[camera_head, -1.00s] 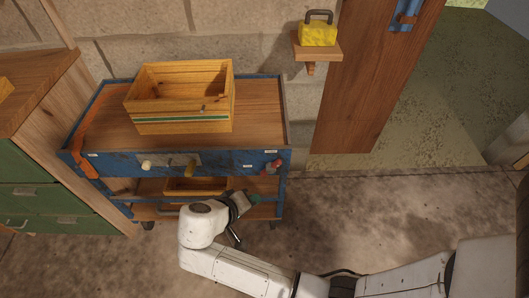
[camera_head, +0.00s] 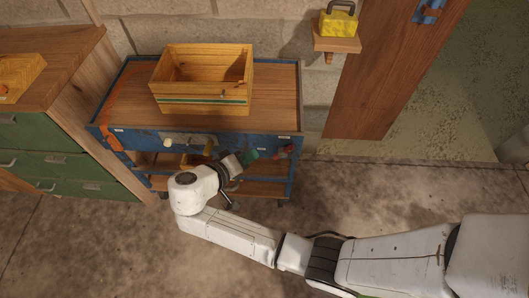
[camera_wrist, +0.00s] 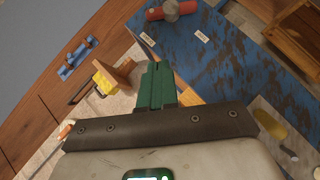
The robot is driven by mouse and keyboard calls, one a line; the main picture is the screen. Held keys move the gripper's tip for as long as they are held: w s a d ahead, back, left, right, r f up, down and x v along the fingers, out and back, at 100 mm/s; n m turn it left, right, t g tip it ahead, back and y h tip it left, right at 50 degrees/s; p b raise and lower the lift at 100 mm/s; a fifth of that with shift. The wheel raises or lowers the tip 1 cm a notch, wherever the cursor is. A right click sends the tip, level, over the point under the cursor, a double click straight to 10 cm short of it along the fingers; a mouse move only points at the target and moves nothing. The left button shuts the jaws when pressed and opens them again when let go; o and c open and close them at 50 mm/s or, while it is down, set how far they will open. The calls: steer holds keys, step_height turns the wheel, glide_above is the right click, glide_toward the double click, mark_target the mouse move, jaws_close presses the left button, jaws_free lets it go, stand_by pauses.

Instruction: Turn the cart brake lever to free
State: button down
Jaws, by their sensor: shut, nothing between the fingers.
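The blue cart (camera_head: 125,140) stands against the wall with levers and knobs on its front panel. A red-handled lever (camera_head: 284,152) is at the panel's right end; its red handle and grey metal hub also show at the top of the wrist view (camera_wrist: 172,10). I cannot read which setting it points to. My gripper (camera_head: 252,155), with green fingers, is shut and empty in front of the panel, just left of the red lever. In the wrist view the shut fingers (camera_wrist: 155,68) are apart from the lever, below it in the picture.
A white knob (camera_head: 168,142) and a brass knob (camera_head: 208,147) are further left on the panel. A wooden crate (camera_head: 200,97) stands on the cart top. A yellow box (camera_head: 337,24) sits on a wall shelf (camera_head: 337,45). Green drawers (camera_head: 60,168) stand left. The floor right is clear.

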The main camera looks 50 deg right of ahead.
glide_toward(288, 150)
steer(key=w+d, duration=0.1)
steer(key=d, duration=0.1)
steer(key=w+d, duration=0.2)
steer(key=shift+w+d+f, duration=0.15)
steer(key=shift+w+f, duration=0.05)
steer(key=shift+w, duration=0.1)
steer(key=shift+s+d+f+p, duration=0.25)
steer(key=shift+s+d+f, duration=0.15)
steer(key=shift+s+f, duration=0.2)
steer(key=shift+s+d+f+p, duration=0.2)
steer(key=shift+s+d+f, duration=0.25)
steer(key=shift+s+f, duration=0.15)
steer(key=shift+s+d+r+m+t+y+p, duration=0.2)
steer(key=shift+s+m+t+y+p, duration=0.15)
steer(key=shift+y, duration=0.25)
steer(key=shift+s+d+m+t+y, duration=0.4)
steer(key=shift+s+m+t+y, duration=0.1)
steer(key=shift+m+t+y, duration=0.3)
steer(key=m+t+y, duration=0.1)
steer(key=s+d+f+m+t+y, duration=0.1)
steer(key=shift+s+d+t+y, duration=0.2)
steer(key=shift+s+t+y, duration=0.1)
steer(key=shift+t, duration=0.05)
steer(key=shift+s+f+b, duration=0.1)
steer(key=shift+b, duration=0.2)
